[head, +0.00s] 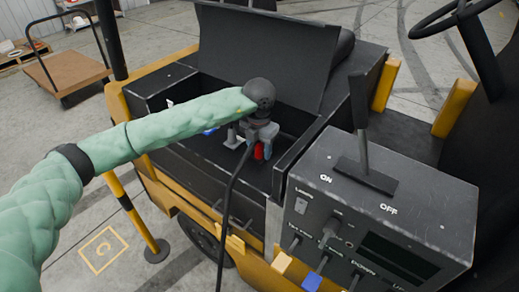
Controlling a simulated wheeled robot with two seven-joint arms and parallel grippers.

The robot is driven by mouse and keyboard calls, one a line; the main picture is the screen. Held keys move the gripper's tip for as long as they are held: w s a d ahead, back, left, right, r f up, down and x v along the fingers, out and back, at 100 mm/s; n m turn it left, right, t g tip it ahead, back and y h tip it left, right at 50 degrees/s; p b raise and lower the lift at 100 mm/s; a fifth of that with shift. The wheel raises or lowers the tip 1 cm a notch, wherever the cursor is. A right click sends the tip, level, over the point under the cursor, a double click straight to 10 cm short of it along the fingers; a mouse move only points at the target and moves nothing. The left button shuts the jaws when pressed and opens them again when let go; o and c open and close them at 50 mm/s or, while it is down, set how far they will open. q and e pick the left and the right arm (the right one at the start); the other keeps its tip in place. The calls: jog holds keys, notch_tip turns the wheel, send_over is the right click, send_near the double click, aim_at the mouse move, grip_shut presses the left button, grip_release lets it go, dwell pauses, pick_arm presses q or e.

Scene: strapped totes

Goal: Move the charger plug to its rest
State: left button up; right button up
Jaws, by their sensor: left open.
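My left arm comes in from the left, and its left gripper (263,142) points down into the open battery compartment of the yellow and black vehicle. The gripper is open. A black charger cable (230,185) hangs over the compartment's side and runs up to the gripper, where the charger plug seems to be, mostly hidden. A small red part (259,152) shows at the fingers; I cannot tell whether it belongs to the plug or its socket. A small grey bracket (232,137) stands just left of the gripper; I cannot tell whether it is the rest. My right gripper is out of view.
A raised black lid (270,50) stands behind the compartment. A control panel (375,215) with a lever (361,115) and ON/OFF marks is close on the right. A yellow and black post (135,210) stands at the left front. A flat cart (70,72) is far left.

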pick_arm(q)
grip_shut()
dwell(0.3)
jog(key=shift+r, duration=0.2)
jog(key=shift+r, duration=2.8)
jog(key=shift+r, duration=0.1)
